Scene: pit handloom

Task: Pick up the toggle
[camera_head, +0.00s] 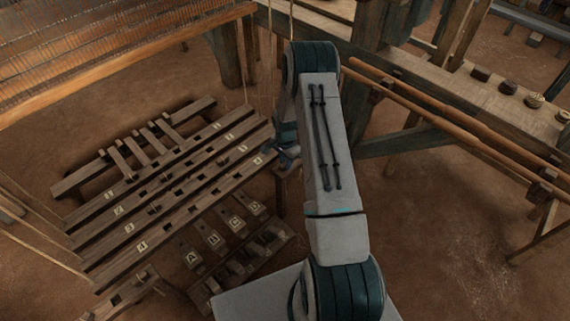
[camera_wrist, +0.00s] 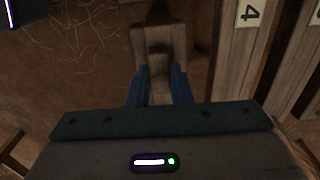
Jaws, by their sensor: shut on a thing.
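My gripper (camera_wrist: 158,76) shows in the wrist view with its two blue fingers closed on a small wooden piece, which I take to be the toggle (camera_wrist: 158,62). The toggle is brown and blocky, and its lower part is between the fingers. It is in front of a wider wooden block (camera_wrist: 150,36); I cannot tell whether it touches that block. In the head view my gripper (camera_head: 287,154) is near the right end of the lowest numbered bar, above a wooden post. The toggle cannot be made out there.
A bar marked 4 (camera_wrist: 226,55) runs close on the right in the wrist view. The head view shows several slotted numbered bars (camera_head: 185,195), lettered pieces A to D (camera_head: 191,257), a loom (camera_head: 90,50), and a beam with rods (camera_head: 460,120) at right.

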